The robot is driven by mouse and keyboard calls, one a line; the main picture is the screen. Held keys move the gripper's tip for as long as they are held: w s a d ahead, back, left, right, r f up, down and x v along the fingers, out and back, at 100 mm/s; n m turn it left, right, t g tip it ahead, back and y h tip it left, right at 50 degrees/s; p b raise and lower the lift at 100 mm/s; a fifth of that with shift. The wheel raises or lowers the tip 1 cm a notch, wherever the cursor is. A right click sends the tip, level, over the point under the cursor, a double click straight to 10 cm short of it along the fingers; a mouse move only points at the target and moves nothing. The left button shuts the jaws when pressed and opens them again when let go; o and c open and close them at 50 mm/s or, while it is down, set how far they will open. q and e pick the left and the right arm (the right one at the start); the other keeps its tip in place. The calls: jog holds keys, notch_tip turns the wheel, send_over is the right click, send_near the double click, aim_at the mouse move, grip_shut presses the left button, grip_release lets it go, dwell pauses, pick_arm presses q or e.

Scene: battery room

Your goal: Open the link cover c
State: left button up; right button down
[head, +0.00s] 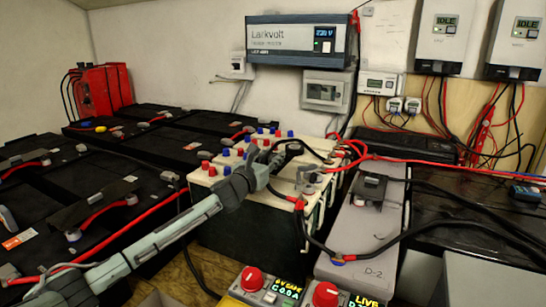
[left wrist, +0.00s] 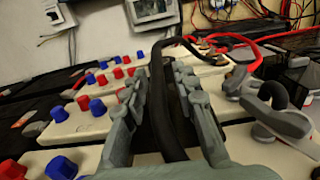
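My left gripper (head: 272,160) reaches in over the white-topped batteries (head: 228,172). In the left wrist view its two fingers (left wrist: 160,88) stand apart, with a black cable (left wrist: 168,110) running between them. I cannot tell whether they touch the cable. No lettering picks out link cover c. A small black cover-like piece (head: 370,187) sits on the grey battery marked D-2 (head: 362,235). A dark flap-like piece (head: 112,188) lies over a link on the black batteries at left. My right gripper is not in view.
Red and blue terminal caps (left wrist: 97,106) stand close left of the fingers, and a grey clamp (left wrist: 272,115) stands to the right. Red knobs (head: 251,279) on control boxes are at the front. Loose cables cross the right side. A Larkvolt unit (head: 300,42) hangs on the wall.

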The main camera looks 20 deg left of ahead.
pick_arm(q)
jog(key=s, duration=1.2)
jog(key=shift+a, duration=0.2)
